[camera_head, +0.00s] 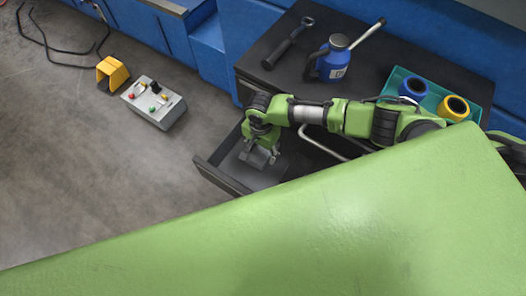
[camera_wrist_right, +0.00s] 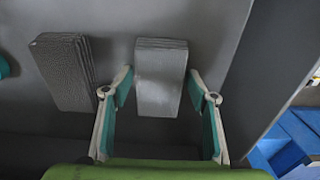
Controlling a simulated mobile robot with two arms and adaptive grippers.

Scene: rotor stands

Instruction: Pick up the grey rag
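In the right wrist view, a light grey, folded, layered piece that looks like the grey rag (camera_wrist_right: 161,80) lies in the drawer. My right gripper (camera_wrist_right: 166,84) is open, with one finger on each side of its near part; I cannot tell whether they touch it. A darker grey, ribbed, layered piece (camera_wrist_right: 66,72) lies to its left, outside the fingers. In the head view my right gripper (camera_head: 262,153) points down into the open drawer (camera_head: 222,172), and a grey piece (camera_head: 254,158) shows by its fingers. My left gripper is not in view.
The drawer walls stand close around my right gripper. A control box (camera_head: 153,103) stands on the open floor.

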